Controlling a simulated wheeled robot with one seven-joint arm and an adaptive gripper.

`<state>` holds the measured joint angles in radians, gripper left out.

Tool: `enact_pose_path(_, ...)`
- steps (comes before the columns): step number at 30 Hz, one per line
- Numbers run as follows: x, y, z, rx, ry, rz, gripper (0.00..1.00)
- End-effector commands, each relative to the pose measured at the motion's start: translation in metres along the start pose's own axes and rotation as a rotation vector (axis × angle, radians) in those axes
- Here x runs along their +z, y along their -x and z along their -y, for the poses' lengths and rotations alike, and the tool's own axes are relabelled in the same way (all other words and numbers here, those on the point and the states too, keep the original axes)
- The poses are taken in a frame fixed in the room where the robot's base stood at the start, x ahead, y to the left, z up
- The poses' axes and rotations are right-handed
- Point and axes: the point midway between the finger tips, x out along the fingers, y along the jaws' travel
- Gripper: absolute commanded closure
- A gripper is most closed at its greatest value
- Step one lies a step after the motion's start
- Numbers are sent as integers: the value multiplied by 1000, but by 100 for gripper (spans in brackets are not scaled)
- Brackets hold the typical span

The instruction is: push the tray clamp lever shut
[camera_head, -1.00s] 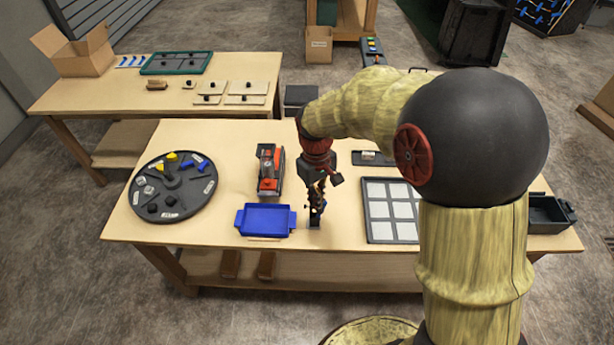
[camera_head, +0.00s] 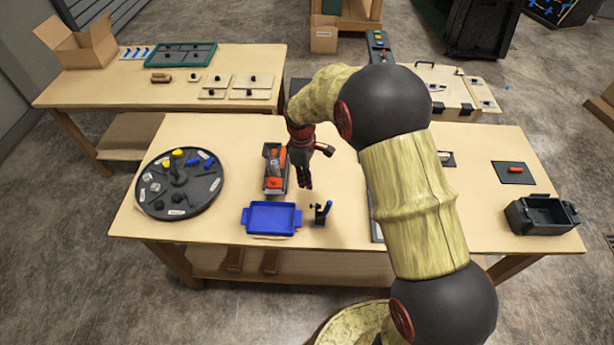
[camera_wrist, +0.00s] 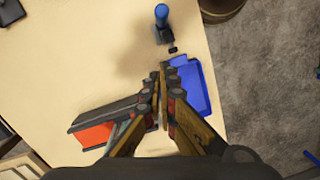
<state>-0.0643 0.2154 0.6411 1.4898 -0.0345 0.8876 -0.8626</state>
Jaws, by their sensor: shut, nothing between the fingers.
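The tray clamp (camera_head: 319,216) is a small black fitting with a blue lever (camera_head: 328,207), standing just right of the blue tray (camera_head: 271,233). The lever looks roughly upright in the head view. In the wrist view the blue lever end (camera_wrist: 162,13) shows at the top, with the blue tray (camera_wrist: 208,105) to the right of my fingers. My gripper (camera_head: 306,186) is shut and empty, behind the clamp and apart from it. Its closed fingertips also show in the wrist view (camera_wrist: 163,72).
An orange and grey device (camera_head: 274,180) stands behind the tray, left of my gripper. A round dark turntable (camera_head: 205,190) with small parts is at the left. A black bin (camera_head: 540,226) sits at the right. The table front beside the clamp is bare.

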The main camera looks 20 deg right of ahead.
Motion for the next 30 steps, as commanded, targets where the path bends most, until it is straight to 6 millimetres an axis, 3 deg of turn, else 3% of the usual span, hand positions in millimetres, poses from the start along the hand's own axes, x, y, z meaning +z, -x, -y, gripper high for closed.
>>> enact_pose_path(8, 1, -55, 1, -2, -1, 2, 100)
enact_pose_path(16, 33, -60, 0, 0, -3, 0, 100)
enact_pose_path(30, 39, -62, 0, 0, -2, -1, 100)
